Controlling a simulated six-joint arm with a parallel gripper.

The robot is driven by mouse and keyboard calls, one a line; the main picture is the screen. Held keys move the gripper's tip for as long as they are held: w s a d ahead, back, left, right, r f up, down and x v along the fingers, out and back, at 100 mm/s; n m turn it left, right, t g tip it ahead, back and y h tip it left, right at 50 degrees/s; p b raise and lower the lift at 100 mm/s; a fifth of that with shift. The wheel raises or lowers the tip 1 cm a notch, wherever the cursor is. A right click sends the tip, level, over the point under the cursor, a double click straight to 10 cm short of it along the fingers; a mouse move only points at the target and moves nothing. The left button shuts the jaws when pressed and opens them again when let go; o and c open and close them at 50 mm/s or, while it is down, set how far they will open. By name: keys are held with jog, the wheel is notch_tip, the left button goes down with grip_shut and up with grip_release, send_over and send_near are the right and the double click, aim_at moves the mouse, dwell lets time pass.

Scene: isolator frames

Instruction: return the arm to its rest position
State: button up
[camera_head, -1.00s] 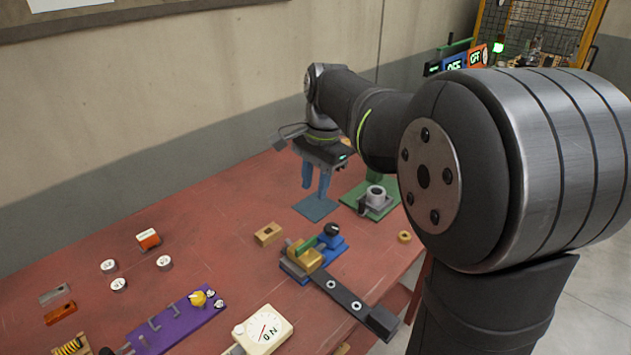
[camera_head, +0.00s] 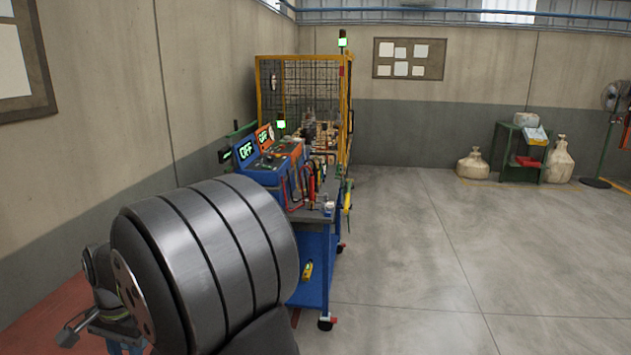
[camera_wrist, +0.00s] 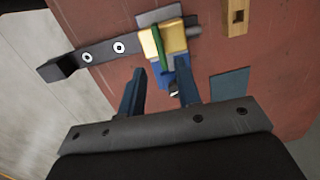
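My gripper (camera_wrist: 161,72) shows in the wrist view with its two blue fingers apart and nothing held between them. It points down over the red bench top (camera_wrist: 215,52). Beyond the fingertips is a fixture with a yellow block (camera_wrist: 172,38), a green lever (camera_wrist: 158,50) and a blue part. A dark bar (camera_wrist: 100,56) with two bright round holes runs left from it. In the head view, my arm fills the lower left, and only the upper part of my gripper shows at the bottom edge; its fingertips are cut off.
A wooden block with a slot (camera_wrist: 236,17) and a blue-grey plate (camera_wrist: 231,85) lie right of the fixture. In the head view, a blue cart (camera_head: 316,262) with instruments stands by a yellow-framed cage (camera_head: 302,57). Open grey floor (camera_head: 450,260) lies to the right.

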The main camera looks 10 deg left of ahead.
jog(key=f, duration=0.7)
jog(key=shift+s+a, duration=0.3)
